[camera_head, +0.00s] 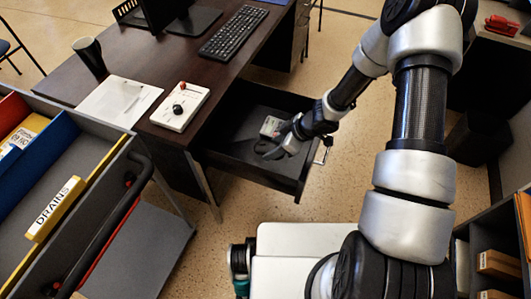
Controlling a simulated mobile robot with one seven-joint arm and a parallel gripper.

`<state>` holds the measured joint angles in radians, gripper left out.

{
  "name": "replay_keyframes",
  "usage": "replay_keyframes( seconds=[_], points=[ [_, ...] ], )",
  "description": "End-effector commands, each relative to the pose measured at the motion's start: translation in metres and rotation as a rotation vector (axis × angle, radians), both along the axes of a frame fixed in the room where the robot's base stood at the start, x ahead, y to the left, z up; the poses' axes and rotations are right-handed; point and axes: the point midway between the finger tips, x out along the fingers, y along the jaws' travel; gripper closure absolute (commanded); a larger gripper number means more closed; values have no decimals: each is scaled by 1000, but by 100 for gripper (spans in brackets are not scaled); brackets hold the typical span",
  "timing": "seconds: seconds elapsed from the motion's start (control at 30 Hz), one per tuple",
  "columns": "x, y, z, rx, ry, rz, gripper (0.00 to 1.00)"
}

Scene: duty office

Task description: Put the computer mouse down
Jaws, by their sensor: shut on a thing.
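My gripper (272,150) reaches down into an open dark drawer (232,158) under the desk. It is shut on a small dark thing at its fingertips, which I take to be the computer mouse (262,148). The mouse is small, dark against the dark drawer and partly hidden by the fingers. I cannot tell whether it touches the drawer floor. A small pale grey object (270,126) lies in the drawer just behind the gripper.
On the dark desk (180,62) are a keyboard (232,31), a black mug (90,56), white paper (119,100) and a white control box (180,106) with knobs. A grey trolley (60,170) with coloured bins stands at left. Shelves with boxes (498,264) stand at right.

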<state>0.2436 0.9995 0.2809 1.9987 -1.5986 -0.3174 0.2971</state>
Motion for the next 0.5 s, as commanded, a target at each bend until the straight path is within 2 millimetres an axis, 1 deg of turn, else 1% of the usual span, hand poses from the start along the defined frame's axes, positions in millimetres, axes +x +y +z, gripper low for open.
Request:
replay_keyframes(
  seconds=[0.03, 0.1, 0.33, 0.5],
  points=[
    [0, 0, -16, 1, 3, -4, 75],
    [0, -1, -26, 0, 2, -4, 75],
    [0, -1, -43, -1, 1, -2, 75],
    [0, 0, -68, 0, 1, -3, 75]
  ],
)
